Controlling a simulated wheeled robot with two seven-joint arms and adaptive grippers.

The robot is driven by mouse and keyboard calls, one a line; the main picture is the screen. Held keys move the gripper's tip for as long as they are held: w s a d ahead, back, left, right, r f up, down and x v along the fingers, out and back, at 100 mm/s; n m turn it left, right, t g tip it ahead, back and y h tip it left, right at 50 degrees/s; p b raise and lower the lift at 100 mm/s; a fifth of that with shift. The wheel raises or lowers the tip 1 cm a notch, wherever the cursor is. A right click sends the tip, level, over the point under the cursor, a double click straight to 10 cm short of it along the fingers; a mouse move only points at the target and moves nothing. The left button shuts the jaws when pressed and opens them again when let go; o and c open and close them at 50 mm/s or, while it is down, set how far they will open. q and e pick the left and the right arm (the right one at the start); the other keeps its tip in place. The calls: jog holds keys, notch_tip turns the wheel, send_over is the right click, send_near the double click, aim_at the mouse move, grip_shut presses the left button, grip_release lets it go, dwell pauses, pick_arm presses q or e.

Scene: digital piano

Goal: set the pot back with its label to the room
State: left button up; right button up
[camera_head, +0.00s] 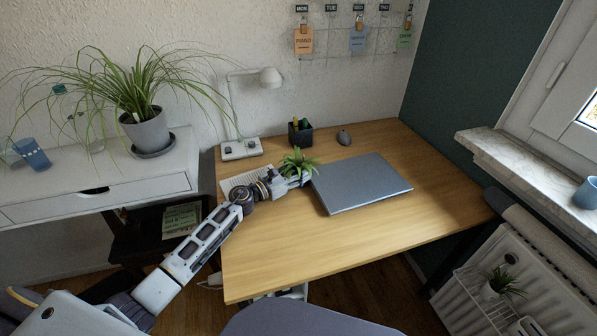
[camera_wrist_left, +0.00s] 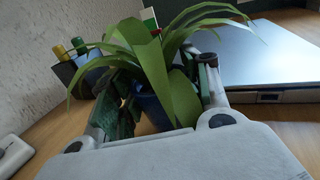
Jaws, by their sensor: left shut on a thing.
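A small green spiky plant (camera_head: 298,161) shows at my left gripper (camera_head: 297,179), over the back middle of the wooden desk. The left wrist view shows its long leaves (camera_wrist_left: 165,70) and its dark blue pot (camera_wrist_left: 152,110) between the fingers of my left gripper (camera_wrist_left: 155,95). The gripper is shut on the pot. Leaves and fingers cover most of the pot, and I see no label on it. I cannot tell whether the pot touches the desk. My right gripper is not in view.
A closed grey laptop (camera_head: 360,182) lies right beside the gripper. A dark pen cup (camera_head: 300,133), a mouse (camera_head: 344,137) and a white lamp base (camera_head: 241,149) stand behind. A paper (camera_head: 240,181) lies to the left. The desk's front (camera_head: 300,255) is clear.

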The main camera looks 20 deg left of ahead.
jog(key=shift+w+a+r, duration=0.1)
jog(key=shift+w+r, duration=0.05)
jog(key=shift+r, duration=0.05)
pick_arm(q)
jog(key=o, duration=0.8)
jog(key=shift+f, duration=0.1)
jog(key=o, duration=0.4)
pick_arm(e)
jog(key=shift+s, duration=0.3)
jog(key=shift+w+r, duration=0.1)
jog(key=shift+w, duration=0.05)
